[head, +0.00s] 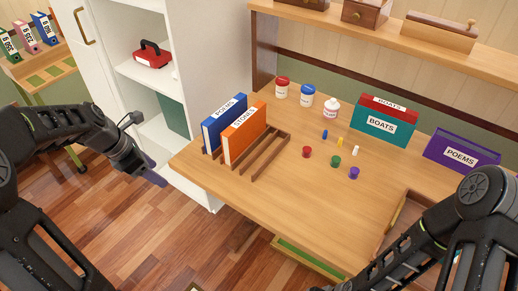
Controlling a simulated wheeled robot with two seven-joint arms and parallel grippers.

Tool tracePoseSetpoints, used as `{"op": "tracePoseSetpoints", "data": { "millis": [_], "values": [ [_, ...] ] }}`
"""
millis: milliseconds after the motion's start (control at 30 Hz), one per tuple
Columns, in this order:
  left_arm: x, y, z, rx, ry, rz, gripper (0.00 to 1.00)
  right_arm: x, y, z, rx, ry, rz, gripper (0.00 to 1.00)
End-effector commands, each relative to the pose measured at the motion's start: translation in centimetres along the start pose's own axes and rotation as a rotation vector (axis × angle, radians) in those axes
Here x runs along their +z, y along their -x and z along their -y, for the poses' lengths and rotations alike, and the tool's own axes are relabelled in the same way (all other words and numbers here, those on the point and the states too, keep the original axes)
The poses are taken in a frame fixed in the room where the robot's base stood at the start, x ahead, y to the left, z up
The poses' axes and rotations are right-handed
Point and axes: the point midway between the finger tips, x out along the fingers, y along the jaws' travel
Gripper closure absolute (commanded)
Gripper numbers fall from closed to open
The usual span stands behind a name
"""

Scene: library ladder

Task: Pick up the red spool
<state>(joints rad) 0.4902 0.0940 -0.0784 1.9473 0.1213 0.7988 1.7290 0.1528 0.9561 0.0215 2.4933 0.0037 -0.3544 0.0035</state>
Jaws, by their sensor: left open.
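The red spool (307,152) stands on the wooden desk (290,210), in front of the small pegs and to the left of the green spool (335,162) and purple spool (354,173). Nothing touches it. My left gripper (154,178) is open and empty, off the desk's left edge in front of the white cabinet, well away from the red spool. My right arm comes in at the lower right over the desk's front. I cannot make out its gripper, at or past the bottom edge.
A wooden rack (270,158) with a blue book (224,122) and an orange book (245,132) stands left of the spools. Jars, including a red-lidded one (282,88), boats boxes (383,125) and a purple poems box (461,150) stand behind. The desk's front middle is clear.

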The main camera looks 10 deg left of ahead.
Motion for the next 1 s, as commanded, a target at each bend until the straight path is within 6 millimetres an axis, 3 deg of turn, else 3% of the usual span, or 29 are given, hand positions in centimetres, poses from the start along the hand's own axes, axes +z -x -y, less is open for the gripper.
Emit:
{"op": "tracePoseSetpoints", "data": {
  "millis": [167, 267, 400, 500, 600, 700, 800, 1000],
  "values": [
    [1.0, -8.1, 3.7, -0.06, -0.325, -0.02, 0.44, 0.0, 0.0, 0.0, 0.0, 0.0, 0.0, 0.48],
    [1.4, -14.6, 8.4, -0.112, -0.647, -0.022, 0.44, 0.0, 0.0, 0.0, 0.0, 0.0, 0.0, 0.48],
    [0.8, -22.9, 17.9, -0.192, -1.198, 0.018, 0.44, 0.0, 0.0, 0.0, 0.0, 0.0, 0.0, 0.48],
    [-0.4, -26.4, 25.2, -0.236, -1.578, 0.076, 0.44, 0.0, 0.0, 0.0, 0.0, 0.0, 0.0, 0.48],
    [-1.9, -28.1, 31.0, -0.26, -1.884, 0.141, 0.44, 0.0, 0.0, 0.0, 0.0, 0.0, 0.0, 0.48],
    [-3.0, -28.6, 34.6, -0.264, -2.086, 0.192, 0.44, 0.0, 0.0, 0.0, 0.0, 0.0, 0.0, 0.48],
    [-3.4, -28.7, 36.2, -0.261, -2.184, 0.218, 0.44, 0.0, 0.0, 0.0, 0.0, 0.0, 0.0, 0.48],
    [-3.5, -28.7, 36.3, -0.256, -2.205, 0.221, 0.44, 0.0, 0.0, 0.0, 0.0, 0.0, 0.0, 0.48]
  ]
}}
